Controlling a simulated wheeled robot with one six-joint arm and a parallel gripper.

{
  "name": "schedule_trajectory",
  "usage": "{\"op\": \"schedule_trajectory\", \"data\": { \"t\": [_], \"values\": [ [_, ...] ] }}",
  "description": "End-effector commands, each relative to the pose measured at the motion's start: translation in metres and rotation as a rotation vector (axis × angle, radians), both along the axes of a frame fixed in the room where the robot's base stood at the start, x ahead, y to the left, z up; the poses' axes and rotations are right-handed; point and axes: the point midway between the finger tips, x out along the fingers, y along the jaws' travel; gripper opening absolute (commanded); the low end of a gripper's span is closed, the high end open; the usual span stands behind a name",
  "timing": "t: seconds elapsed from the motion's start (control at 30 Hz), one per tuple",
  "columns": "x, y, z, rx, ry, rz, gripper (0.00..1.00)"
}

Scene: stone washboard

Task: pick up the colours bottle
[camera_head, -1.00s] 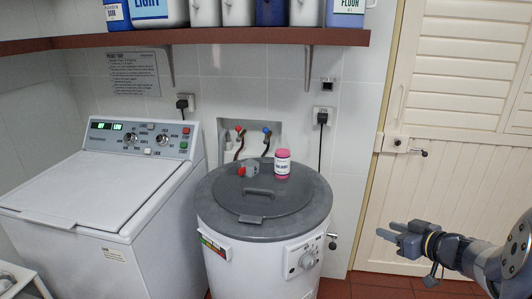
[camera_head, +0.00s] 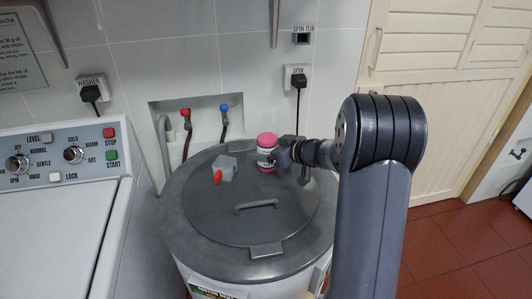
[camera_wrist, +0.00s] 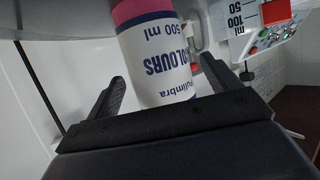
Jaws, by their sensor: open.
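The colours bottle (camera_head: 266,153) is a small white bottle with a pink cap. It stands upright on the grey lid (camera_head: 235,228) of the spin tub. In the wrist view the bottle (camera_wrist: 160,62) shows large with "COLOURS 500 ml" upside down. My gripper (camera_head: 282,152) is at the bottle's right side in the head view. In the wrist view its two fingers (camera_wrist: 163,75) are open, one on each side of the bottle. I cannot tell whether either finger touches it.
A small grey measuring cup (camera_head: 224,168) with a red part stands left of the bottle on the lid. The lid's handle (camera_head: 256,206) is in front. Red and blue taps (camera_head: 224,110) are on the wall behind. The washing machine (camera_head: 60,220) is at left.

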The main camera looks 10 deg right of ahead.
Motion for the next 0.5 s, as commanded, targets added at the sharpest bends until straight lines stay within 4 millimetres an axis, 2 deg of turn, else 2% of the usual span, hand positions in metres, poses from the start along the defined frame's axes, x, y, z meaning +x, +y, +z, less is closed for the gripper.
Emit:
{"op": "schedule_trajectory", "data": {
  "t": [0.13,0.4,0.5],
  "values": [
    [0.0119,0.0097,-0.0063,-0.001,0.000,0.001,0.84],
    [0.0139,0.0107,-0.0068,0.000,0.000,0.000,0.84],
    [0.0138,0.0108,-0.0068,0.000,0.000,0.000,0.76]
  ]
}}
